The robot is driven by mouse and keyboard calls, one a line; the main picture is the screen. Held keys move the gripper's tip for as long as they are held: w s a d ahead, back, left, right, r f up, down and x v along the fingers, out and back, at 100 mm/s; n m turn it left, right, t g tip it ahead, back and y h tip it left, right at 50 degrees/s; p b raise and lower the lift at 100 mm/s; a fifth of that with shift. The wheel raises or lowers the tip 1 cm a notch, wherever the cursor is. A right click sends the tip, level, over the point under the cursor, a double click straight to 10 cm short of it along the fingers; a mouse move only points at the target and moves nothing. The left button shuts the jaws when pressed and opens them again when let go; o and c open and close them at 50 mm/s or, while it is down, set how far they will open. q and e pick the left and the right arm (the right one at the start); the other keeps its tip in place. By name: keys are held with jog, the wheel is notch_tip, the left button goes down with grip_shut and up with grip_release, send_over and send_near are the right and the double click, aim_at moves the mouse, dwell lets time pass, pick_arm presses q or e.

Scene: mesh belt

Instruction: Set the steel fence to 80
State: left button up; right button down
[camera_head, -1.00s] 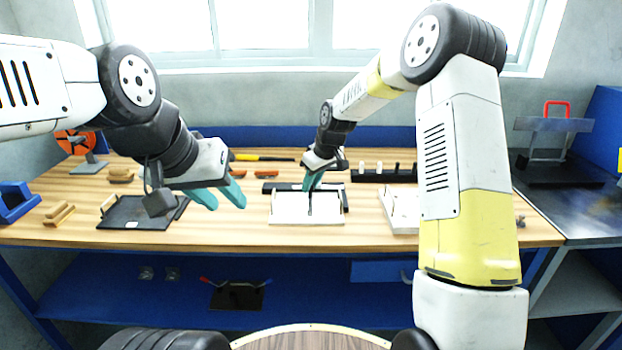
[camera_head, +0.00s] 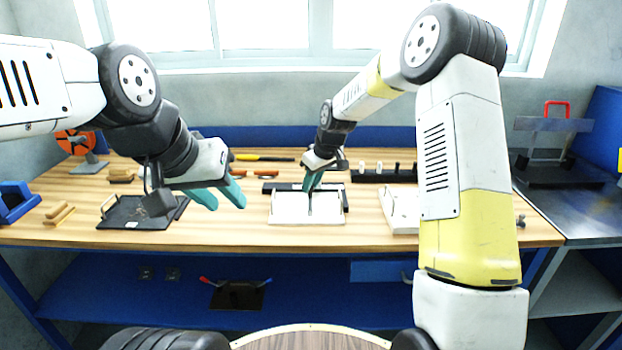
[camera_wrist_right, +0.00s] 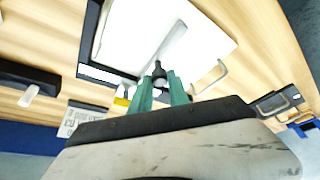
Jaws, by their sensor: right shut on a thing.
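A white board (camera_head: 290,212) lies on the bench in front of me; it also shows in the right wrist view (camera_wrist_right: 130,38). A narrow grey bar, which looks like the steel fence (camera_wrist_right: 172,40), lies on the board and shows as a thin dark strip in the head view (camera_head: 310,206). My right gripper (camera_head: 311,186) is over the back part of the board. Its teal fingers (camera_wrist_right: 160,90) are shut on a dark knob (camera_wrist_right: 158,72) at the bar's end. Scale marks cannot be read. My left gripper (camera_head: 220,200) is open and empty above the bench.
A dark tray (camera_head: 140,213) lies below and left of my left gripper. A second white board (camera_head: 400,208) stands right of the first, partly behind my right arm. A dark rack (camera_head: 375,176) is behind. A blue bin (camera_head: 15,203) is far left.

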jog(key=shift+d, duration=1.3)
jog(key=c, duration=1.3)
grip_release()
jog(key=shift+o, duration=0.2)
jog(key=shift+a, duration=0.1)
jog(key=v, duration=0.7)
jog(key=shift+r, duration=0.35)
jog(key=shift+s, duration=0.1)
